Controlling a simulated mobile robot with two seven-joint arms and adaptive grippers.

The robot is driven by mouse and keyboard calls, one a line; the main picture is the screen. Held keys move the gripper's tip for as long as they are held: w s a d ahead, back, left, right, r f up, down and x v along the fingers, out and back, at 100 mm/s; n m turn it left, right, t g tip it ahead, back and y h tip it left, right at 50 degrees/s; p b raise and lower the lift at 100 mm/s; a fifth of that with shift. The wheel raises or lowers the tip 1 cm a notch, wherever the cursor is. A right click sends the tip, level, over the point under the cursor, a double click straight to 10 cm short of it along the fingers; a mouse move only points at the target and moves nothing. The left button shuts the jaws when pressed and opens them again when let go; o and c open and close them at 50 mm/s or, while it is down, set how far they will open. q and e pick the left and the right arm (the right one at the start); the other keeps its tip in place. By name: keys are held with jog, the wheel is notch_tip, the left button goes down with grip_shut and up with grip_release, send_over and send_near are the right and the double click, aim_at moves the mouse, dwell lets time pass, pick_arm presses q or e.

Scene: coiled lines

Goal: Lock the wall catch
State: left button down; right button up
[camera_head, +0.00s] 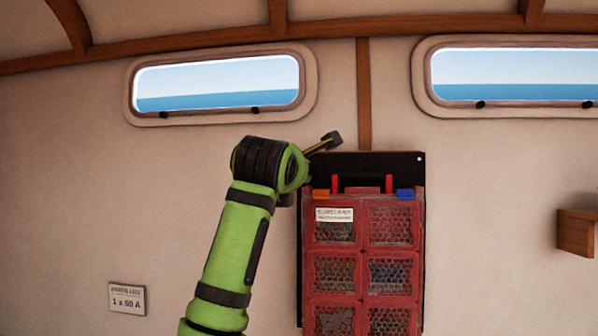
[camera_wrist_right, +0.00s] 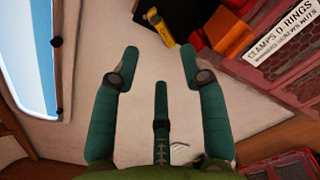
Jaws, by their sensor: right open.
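The wall catch seems to be the yellow lever with a dark end (camera_head: 321,144) at the top left corner of the black backboard (camera_head: 400,163). It also shows in the right wrist view (camera_wrist_right: 161,29). A red case (camera_head: 362,250) with mesh-fronted compartments stands against the backboard. My right gripper (camera_wrist_right: 160,52) is open and empty in its wrist view, with the lever beyond its fingertips and apart from them. In the head view my green arm covers the area left of the lever and hides most of the gripper. My left gripper is not in view.
Two windows (camera_head: 218,84) (camera_head: 515,75) are above. A wooden bracket (camera_head: 577,232) juts out at right. A small sign (camera_head: 127,298) is at lower left.

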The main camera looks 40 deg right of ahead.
jog(key=p+x, duration=0.3)
jog(key=x, duration=0.3)
jog(key=shift+w+d, duration=0.15)
jog(key=shift+d, duration=0.15)
grip_shut()
